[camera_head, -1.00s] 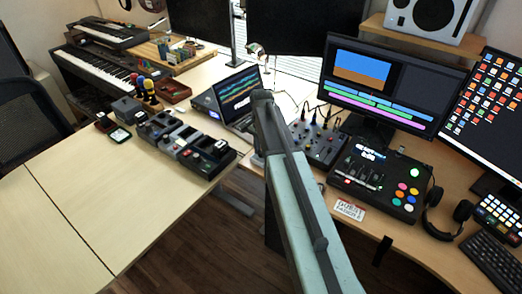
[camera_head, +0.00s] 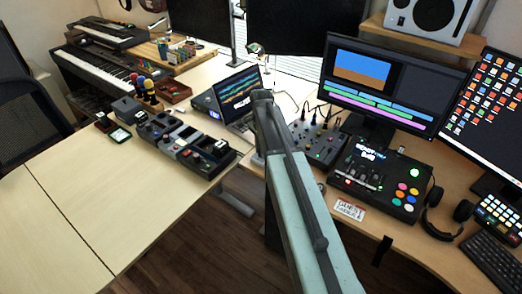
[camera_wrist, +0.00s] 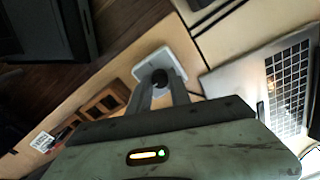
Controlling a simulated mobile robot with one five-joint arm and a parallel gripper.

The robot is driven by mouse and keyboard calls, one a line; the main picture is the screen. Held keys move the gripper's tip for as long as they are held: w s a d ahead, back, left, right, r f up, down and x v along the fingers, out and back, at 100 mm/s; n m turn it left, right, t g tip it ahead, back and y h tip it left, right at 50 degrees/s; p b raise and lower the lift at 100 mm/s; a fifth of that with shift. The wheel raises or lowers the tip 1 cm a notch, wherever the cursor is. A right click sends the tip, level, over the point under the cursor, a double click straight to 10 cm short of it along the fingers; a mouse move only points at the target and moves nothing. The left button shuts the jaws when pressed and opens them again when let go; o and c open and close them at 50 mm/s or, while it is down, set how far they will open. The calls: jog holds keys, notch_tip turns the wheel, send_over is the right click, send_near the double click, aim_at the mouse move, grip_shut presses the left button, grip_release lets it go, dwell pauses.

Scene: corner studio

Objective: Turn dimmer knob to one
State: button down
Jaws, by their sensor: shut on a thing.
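The dimmer knob (camera_wrist: 160,75) is a small dark round knob on a pale grey-white plate (camera_wrist: 178,50) in the wrist view. My gripper (camera_wrist: 160,84) has its two grey fingers on either side of the knob and is shut on it. The fingers hide part of the knob's sides. No number or pointer mark is readable on it. In the head view my arm covers the middle of the picture, and the knob and fingertips cannot be made out there.
An open laptop (camera_head: 238,96) stands close to my arm, with a row of pedals (camera_head: 188,143) to its left. A console with colored buttons (camera_head: 408,190) and a small mixer (camera_head: 318,141) are to the right. Bare desk (camera_head: 70,205) lies at left.

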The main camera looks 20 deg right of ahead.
jog(key=c, duration=1.2)
grip_release()
jog(key=shift+r, duration=0.1)
notch_tip(320, 180, up, 8)
jog(key=p, duration=0.8)
jog(key=shift+f, duration=0.2)
